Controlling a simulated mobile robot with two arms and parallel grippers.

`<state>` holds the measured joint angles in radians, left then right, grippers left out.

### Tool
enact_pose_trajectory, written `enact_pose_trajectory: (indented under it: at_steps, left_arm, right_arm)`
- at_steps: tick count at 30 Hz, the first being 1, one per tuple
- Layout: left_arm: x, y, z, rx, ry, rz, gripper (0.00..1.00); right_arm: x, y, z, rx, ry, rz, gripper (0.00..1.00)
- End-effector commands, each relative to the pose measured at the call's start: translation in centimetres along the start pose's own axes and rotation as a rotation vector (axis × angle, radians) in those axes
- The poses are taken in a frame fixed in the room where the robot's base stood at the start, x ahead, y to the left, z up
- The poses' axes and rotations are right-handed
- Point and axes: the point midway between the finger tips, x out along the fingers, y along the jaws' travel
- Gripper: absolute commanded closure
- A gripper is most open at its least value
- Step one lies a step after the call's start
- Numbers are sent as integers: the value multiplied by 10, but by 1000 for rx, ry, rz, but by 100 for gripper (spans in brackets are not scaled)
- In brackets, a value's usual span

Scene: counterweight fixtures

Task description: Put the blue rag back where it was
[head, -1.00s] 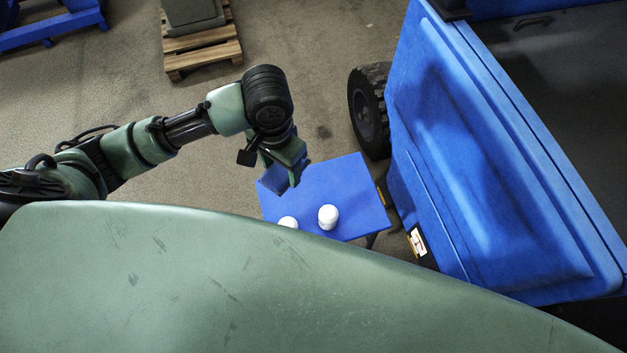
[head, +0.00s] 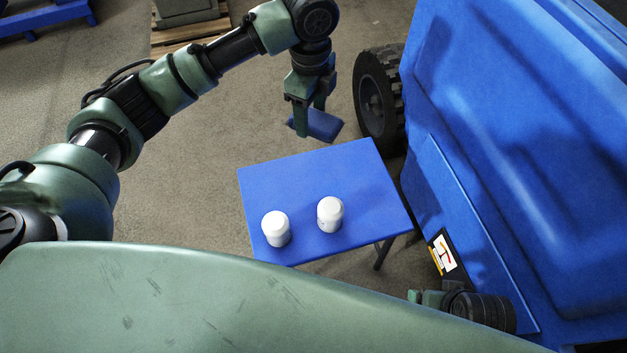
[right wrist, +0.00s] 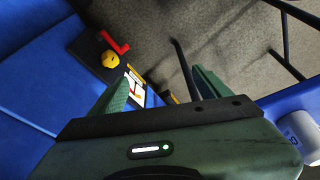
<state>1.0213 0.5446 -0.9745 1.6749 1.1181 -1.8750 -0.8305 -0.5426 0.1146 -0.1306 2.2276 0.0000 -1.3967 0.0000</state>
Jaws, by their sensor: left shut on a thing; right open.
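The blue rag (head: 322,126) is a small dark blue piece in the head view. My left gripper (head: 309,108) is shut on it, pointing down, beyond the far edge of the small blue table (head: 365,165). The rag looks apart from the tabletop. My right gripper (head: 422,298) shows partly at the lower right, near the blue cart. In the right wrist view, my right gripper (right wrist: 158,88) is open with nothing between its fingers.
Two white canisters (head: 275,228) (head: 330,214) stand on the table's near half. The large blue cart (head: 530,140) with a black wheel (head: 378,98) is close on the right. A red handle (right wrist: 113,43) and yellow knob (right wrist: 109,60) show on its dark panel.

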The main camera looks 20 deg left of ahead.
Motion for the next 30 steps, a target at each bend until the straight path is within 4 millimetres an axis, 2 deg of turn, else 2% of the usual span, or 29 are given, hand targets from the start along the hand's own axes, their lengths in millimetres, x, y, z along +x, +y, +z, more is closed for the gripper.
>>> enact_pose_trajectory:
  at_steps: [5,9,15,19,22,30]
  left_arm:
    - [30,0,0,17,-1,4,74]
    - [65,0,0,14,-2,5,74]
    - [121,0,0,15,-1,4,74]
    - [152,0,0,14,-2,3,74]
    - [157,-1,0,14,-1,1,74]
    - [172,0,0,15,-1,0,74]
  right_arm:
    - [-25,1,-3,1,20,3,22]
    - [-59,2,-2,3,37,6,22]
    - [-39,2,4,3,30,6,22]
    - [-32,-2,-27,-2,162,0,22]
    - [-36,-4,-46,-4,240,-4,22]
    - [-38,-7,-72,-8,355,-10,22]
